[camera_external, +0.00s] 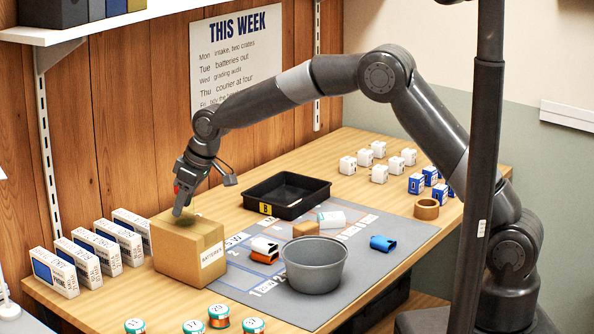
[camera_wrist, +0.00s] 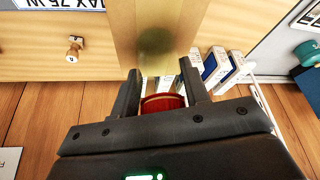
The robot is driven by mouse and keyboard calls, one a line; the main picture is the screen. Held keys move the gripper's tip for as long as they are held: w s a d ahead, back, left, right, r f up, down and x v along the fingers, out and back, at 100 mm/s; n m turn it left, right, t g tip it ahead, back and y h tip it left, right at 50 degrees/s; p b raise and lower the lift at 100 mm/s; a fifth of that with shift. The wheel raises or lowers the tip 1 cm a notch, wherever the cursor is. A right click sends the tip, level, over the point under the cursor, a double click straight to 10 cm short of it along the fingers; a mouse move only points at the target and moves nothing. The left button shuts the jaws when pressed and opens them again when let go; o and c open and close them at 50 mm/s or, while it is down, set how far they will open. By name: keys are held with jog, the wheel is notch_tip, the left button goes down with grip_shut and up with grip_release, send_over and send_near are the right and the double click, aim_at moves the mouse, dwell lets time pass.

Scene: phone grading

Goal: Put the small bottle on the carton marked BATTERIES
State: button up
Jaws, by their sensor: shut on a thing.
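The carton marked BATTERIES (camera_external: 212,256) is a brown box on the table, left of the grey mat. Its top also shows in the wrist view (camera_wrist: 125,22), with a dark round blotch that looks like a shadow. My gripper (camera_external: 181,203) is over the carton's top, pointing down. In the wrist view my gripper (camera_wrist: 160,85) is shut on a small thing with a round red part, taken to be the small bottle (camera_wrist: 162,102).
Several white and blue boxes (camera_external: 95,249) stand close left of the carton. A black tray (camera_external: 287,207), a grey bowl (camera_external: 315,262) and small objects lie on or by the mat (camera_external: 375,275). Several small round tins (camera_external: 219,315) stand in front. The plank wall (camera_external: 140,130) is close behind.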

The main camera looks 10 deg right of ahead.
jog(key=shift+f, duration=0.1)
jog(key=o, duration=1)
jog(key=v, duration=1.2)
